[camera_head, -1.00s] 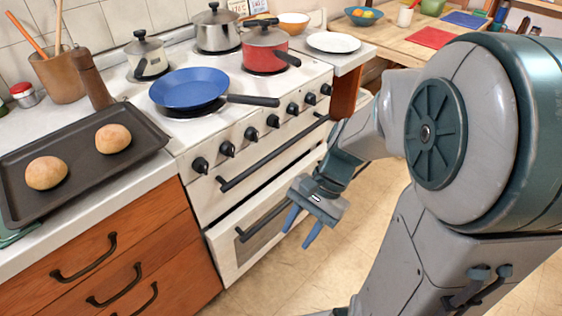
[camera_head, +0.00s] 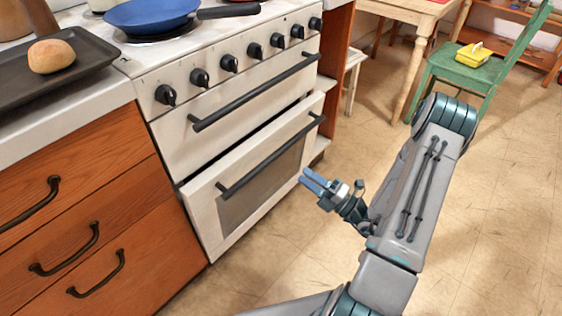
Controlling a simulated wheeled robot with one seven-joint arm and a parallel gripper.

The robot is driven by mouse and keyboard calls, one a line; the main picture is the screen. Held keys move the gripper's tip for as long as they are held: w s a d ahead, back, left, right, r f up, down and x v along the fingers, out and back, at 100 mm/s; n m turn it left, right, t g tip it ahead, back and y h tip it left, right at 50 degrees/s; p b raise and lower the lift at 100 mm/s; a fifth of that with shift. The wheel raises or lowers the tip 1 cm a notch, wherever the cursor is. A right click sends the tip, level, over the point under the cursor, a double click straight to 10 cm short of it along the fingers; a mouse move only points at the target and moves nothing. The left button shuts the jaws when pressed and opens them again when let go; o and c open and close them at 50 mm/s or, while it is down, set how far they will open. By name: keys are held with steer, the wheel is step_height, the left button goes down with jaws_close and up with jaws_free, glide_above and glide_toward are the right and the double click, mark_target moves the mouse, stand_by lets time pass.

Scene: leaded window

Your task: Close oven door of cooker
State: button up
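The white cooker (camera_head: 235,65) stands left of centre, with a row of black knobs. Its lower oven door (camera_head: 204,222) has a dark window and a black bar handle (camera_head: 270,157). The door's top edge leans out from the cooker body, leaving a dark gap above it, so it stands partly open. A second front with its own black handle (camera_head: 255,92) sits above and looks flush. My gripper (camera_head: 303,176) is in front of the oven door, near the right part of its handle, apparently without touching. Its two blue fingers look close together, and their opening is unclear from this angle.
Wooden drawers (camera_head: 85,200) with black handles stand left of the cooker, under a counter with a dark tray (camera_head: 90,50). A blue pan (camera_head: 150,14) sits on the hob. A green chair (camera_head: 450,75) stands at the back right. The tiled floor (camera_head: 495,200) right of my arm is clear.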

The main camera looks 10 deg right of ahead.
mark_target(281, 149)
steer(key=w+a+m+b, duration=0.1)
steer(key=w+a, duration=0.1)
steer(key=w, duration=0.1)
steer(key=w+a+r+m+t+h+b, duration=0.1)
steer(key=w, duration=0.3)
steer(key=w+a+m+t+h+b, duration=0.1)
steer(key=w+a+b, duration=0.1)
steer(key=w, duration=0.2)
steer(key=shift+a+r, duration=0.3)
